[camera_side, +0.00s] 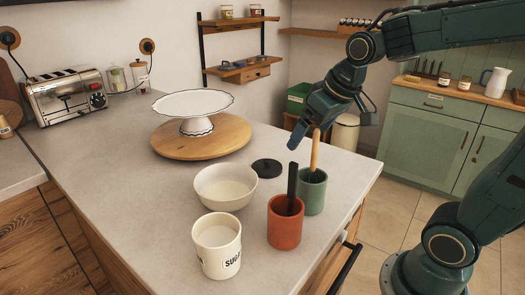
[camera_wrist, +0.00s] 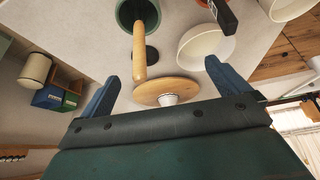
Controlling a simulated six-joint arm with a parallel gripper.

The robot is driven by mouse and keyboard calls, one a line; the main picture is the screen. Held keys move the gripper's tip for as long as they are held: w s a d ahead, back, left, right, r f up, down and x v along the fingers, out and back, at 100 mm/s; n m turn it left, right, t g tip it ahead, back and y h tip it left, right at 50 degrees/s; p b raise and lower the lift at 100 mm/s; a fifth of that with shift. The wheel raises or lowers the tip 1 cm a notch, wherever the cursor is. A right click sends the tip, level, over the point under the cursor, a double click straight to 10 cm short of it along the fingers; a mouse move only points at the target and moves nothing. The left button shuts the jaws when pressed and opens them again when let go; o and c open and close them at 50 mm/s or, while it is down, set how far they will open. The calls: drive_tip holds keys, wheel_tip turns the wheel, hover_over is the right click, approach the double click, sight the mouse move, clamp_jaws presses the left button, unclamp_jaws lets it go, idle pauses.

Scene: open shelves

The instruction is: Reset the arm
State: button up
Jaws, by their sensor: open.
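My gripper (camera_side: 298,134) is above the right part of the countertop, pointing down and to the left, over the back of the green cup. Its two blue fingers are spread with nothing held between them. In the wrist view my gripper (camera_wrist: 161,62) shows the fingers wide apart. The wooden handle (camera_side: 315,150) rises from the green cup (camera_side: 313,193) close to the gripper. In the wrist view this handle (camera_wrist: 140,55) appears between the fingers, but I cannot tell its distance from them.
An orange cup (camera_side: 285,228) with a black utensil (camera_side: 292,185), a white bowl (camera_side: 225,194), a sugar canister (camera_side: 217,250) and a black disc (camera_side: 267,168) are nearby. A white cake stand (camera_side: 194,104) sits on a round board (camera_side: 170,142). The front-left counter is clear.

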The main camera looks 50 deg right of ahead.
drive_tip(key=s+a, duration=0.2)
drive_tip(key=s, duration=0.4)
drive_tip(key=s+a+n, duration=0.1)
drive_tip(key=s+a, duration=0.1)
drive_tip(key=s, duration=0.5)
drive_tip(key=shift+a+y, duration=0.25)
drive_tip(key=shift+y, duration=0.05)
